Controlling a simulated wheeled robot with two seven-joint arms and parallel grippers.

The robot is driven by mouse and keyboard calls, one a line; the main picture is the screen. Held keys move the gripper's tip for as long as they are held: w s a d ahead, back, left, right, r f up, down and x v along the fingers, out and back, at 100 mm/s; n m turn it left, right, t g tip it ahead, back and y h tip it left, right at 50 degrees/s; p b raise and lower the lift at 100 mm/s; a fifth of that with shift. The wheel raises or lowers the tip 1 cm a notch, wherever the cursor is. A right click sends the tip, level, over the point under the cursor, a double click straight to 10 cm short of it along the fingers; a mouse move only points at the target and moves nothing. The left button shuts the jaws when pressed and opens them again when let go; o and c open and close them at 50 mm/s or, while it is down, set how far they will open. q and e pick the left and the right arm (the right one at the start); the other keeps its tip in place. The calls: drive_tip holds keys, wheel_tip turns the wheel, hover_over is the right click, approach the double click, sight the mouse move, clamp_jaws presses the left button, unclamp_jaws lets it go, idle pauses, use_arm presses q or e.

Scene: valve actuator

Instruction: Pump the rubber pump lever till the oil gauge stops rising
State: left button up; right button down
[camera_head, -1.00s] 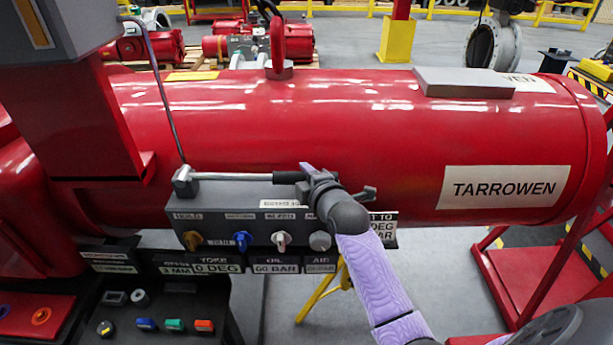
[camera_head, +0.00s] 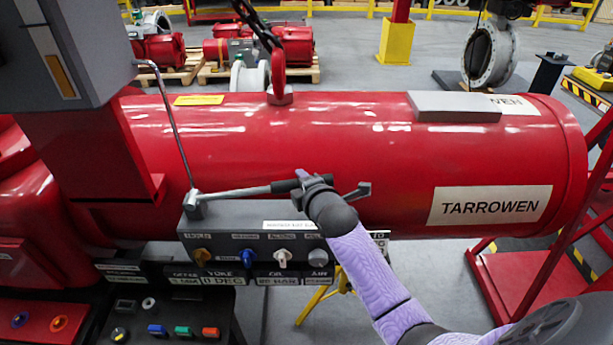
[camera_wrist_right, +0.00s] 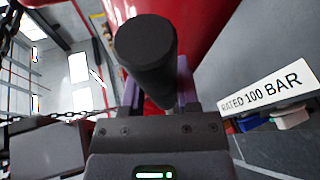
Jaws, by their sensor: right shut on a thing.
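The pump lever (camera_head: 235,192) is a grey metal rod running right from its pivot on the dark grey control block, tilted slightly up toward its black rubber grip (camera_head: 284,186). My right gripper (camera_head: 308,182) is shut on the grip's right end. In the right wrist view the round black grip (camera_wrist_right: 147,62) is between my right gripper's fingers (camera_wrist_right: 158,92). The oil gauge readout (camera_head: 277,281) sits under the block as a small plate reading in BAR; its digits are too blurred to read surely. My left gripper is out of view.
The control block (camera_head: 255,217) carries several knobs, including a white one (camera_head: 283,256). A long red cylinder (camera_head: 350,140) lies right behind the lever. A button console (camera_head: 165,310) stands below left. A thin upright rod (camera_head: 170,120) rises near the pivot.

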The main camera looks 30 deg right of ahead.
drive_tip(key=shift+n+g+h, duration=0.3)
drive_tip(key=shift+n, duration=0.5)
drive_tip(key=r+p, duration=0.1)
drive_tip(key=r, duration=0.1)
drive_tip(key=r+p, duration=0.2)
drive_tip(key=a+r+p, duration=0.1)
drive_tip(key=r+p, duration=0.1)
drive_tip(key=shift+w+a, duration=0.1)
drive_tip(key=shift+w, duration=0.3)
drive_tip(key=shift+w+a+r+p, duration=0.15)
drive_tip(key=shift+r+p, duration=0.05)
drive_tip(key=shift+p, duration=0.35)
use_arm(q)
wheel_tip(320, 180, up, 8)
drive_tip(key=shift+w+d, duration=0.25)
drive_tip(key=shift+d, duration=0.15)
use_arm(e)
drive_tip(key=shift+f, duration=0.1)
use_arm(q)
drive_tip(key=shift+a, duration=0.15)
use_arm(e)
drive_tip(key=c, duration=0.6)
unclamp_jaws()
drive_tip(key=shift+f, duration=0.1)
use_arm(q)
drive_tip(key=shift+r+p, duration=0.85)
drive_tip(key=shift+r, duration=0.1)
use_arm(e)
drive_tip(key=v, duration=1)
drive_tip(key=shift+a, duration=0.15)
